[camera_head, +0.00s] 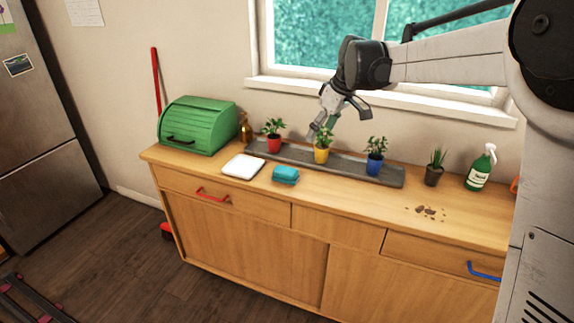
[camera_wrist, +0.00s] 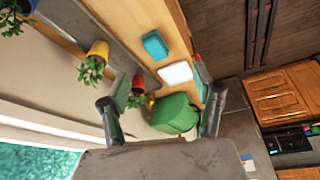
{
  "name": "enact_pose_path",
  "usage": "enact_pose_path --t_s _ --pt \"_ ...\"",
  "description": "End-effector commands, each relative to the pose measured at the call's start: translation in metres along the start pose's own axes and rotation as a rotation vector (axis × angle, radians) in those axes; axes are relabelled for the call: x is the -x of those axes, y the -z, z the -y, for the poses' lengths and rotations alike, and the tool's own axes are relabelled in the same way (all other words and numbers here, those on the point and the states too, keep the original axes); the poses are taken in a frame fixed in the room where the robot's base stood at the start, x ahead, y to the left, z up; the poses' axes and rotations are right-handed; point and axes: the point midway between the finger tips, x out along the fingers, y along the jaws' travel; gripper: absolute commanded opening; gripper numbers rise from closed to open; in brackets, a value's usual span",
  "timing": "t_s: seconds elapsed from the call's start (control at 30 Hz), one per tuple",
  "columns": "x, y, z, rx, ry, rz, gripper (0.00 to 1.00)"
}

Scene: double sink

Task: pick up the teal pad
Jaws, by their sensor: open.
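The teal pad (camera_head: 286,175) is a small, thick, folded-looking block lying on the wooden counter, in front of the grey tray and right of a white flat square thing. It also shows in the wrist view (camera_wrist: 155,46), near the top centre. My gripper (camera_head: 322,128) is open and empty, up behind the yellow pot near the window wall, apart from the pad. In the wrist view my gripper's two fingers (camera_wrist: 160,78) are spread wide, with the pad beyond them. Nothing hides the pad in either view.
A long grey tray (camera_head: 345,168) holds red (camera_head: 274,143), yellow (camera_head: 321,155) and blue (camera_head: 375,163) plant pots. A green bread box (camera_head: 198,127) and the white square (camera_head: 243,166) are left. Brown crumbs (camera_head: 431,212) and a spray bottle (camera_head: 480,170) are right. Counter between pad and crumbs is clear.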

Motion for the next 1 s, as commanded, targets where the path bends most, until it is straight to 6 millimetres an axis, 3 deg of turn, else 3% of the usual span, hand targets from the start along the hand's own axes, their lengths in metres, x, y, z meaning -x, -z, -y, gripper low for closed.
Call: enact_pose_path --t_s 0.2,0.4,0.53,0.77,1.0 --pt "-0.059 0.035 -0.024 0.124 0.067 0.001 0.64" --pt "-0.111 0.056 -0.037 0.231 0.123 -0.004 0.64" --pt "-0.134 0.064 -0.042 0.276 0.146 -0.007 0.64" --pt "-0.154 0.067 -0.043 0.304 0.161 -0.01 0.64" --pt "-0.194 0.067 -0.036 0.305 0.16 -0.01 0.64"
